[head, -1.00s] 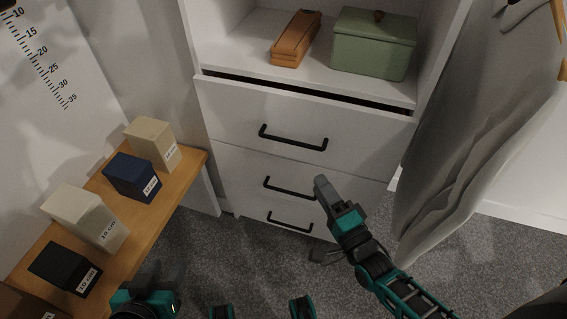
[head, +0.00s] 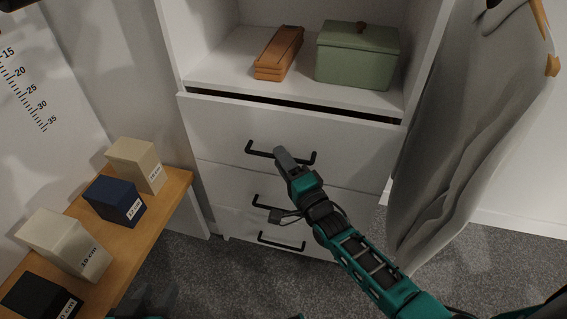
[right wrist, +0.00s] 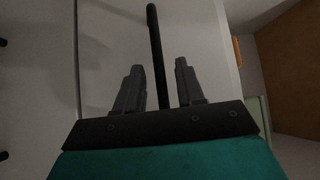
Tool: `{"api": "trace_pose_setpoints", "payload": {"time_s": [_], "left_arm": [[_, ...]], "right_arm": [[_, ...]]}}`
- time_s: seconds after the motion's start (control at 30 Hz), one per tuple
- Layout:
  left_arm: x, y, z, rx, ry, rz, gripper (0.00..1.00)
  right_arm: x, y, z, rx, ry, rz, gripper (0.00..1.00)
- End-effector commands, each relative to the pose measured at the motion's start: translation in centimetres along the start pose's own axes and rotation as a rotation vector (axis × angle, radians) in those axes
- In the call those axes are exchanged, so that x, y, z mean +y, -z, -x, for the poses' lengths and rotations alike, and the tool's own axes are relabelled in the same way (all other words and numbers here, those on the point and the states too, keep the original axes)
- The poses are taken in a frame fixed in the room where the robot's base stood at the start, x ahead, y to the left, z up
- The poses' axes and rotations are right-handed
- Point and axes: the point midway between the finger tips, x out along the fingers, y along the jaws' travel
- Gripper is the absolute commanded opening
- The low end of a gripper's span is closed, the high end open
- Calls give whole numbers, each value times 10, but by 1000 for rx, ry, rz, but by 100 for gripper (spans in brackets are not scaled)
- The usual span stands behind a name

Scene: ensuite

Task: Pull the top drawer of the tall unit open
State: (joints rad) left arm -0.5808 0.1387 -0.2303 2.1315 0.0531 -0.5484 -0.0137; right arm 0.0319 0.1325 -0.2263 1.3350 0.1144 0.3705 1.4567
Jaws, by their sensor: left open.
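The top drawer (head: 330,137) of the white tall unit has a black bar handle (head: 259,152). A dark gap runs along its upper edge; I cannot tell if it is slightly out. My right gripper (head: 281,157) is at the middle of this handle and hides part of it. In the right wrist view, the fingers of my right gripper (right wrist: 158,82) are apart, with the black handle bar (right wrist: 154,35) between them and space on both sides. My left gripper (head: 150,300) is a dim, partly cut-off shape at the bottom left, away from the unit.
Two lower drawers with black handles (head: 282,243) are below. An orange case (head: 279,53) and a green lidded box (head: 357,58) sit on the shelf above. A wooden bench (head: 172,205) with several labelled blocks stands left. Grey cloth (head: 440,130) hangs right. Carpet lies in front.

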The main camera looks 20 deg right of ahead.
Motion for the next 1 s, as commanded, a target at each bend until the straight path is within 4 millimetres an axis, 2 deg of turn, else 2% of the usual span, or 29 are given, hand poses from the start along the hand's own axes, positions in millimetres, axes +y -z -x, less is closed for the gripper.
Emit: {"api": "trace_pose_setpoints", "payload": {"time_s": [0.2,0.6,1.0], "left_arm": [[0,1,0,1,0,-1,43],[-1,-2,-1,-6,2,-2,43],[-3,-3,-1,-7,5,-4,43]], "right_arm": [[0,0,0,0,0,0,37],[0,0,0,0,0,0,0],[0,0,0,0,0,0,0]]}}
